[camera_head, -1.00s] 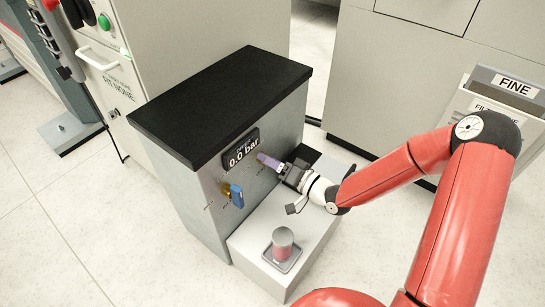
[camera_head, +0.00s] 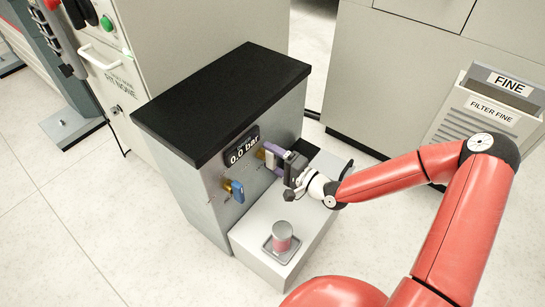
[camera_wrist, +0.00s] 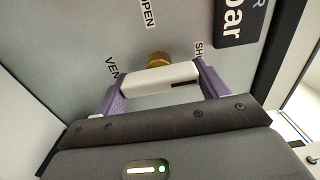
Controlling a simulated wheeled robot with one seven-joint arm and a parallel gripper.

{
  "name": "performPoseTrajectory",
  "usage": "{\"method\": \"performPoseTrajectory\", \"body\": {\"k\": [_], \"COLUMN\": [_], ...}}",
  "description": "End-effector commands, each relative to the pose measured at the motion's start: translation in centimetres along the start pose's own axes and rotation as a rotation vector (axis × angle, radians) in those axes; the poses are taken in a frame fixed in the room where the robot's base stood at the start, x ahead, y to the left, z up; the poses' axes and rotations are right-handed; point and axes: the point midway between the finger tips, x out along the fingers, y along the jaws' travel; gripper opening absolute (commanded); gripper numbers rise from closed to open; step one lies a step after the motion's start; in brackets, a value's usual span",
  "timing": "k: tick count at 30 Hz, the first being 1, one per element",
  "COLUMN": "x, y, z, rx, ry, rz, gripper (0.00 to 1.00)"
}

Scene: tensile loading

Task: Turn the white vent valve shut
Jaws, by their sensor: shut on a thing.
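The white vent valve handle (camera_wrist: 160,78) shows in the wrist view on its brass stem (camera_wrist: 157,60), on the grey panel. My gripper (camera_wrist: 163,90) is shut on the handle, with one purple finger at each end of it. The handle's right end lies near the label beginning "SH" (camera_wrist: 198,50). The "OPEN" label (camera_wrist: 147,12) is above the stem and a partly covered "VEN" label (camera_wrist: 111,68) is to the left.
A blue-handled valve (camera_head: 237,191) sits lower left on the same panel, below the "0.0 bar" display (camera_head: 242,153). A red and grey cylinder (camera_head: 282,236) stands on the pale ledge (camera_head: 262,262) below my arm. The black cabinet top (camera_head: 222,100) overhangs the panel.

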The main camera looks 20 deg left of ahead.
Motion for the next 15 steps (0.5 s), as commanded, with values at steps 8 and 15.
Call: {"method": "performPoseTrajectory", "body": {"k": [8,15], "x": [-0.07,-0.07], "y": [0.12,0.13], "z": [-0.06,-0.07], "rx": [0.014,0.013], "ry": [0.002,0.002], "rz": [0.002,0.002], "gripper": [0.5,0.78]}}
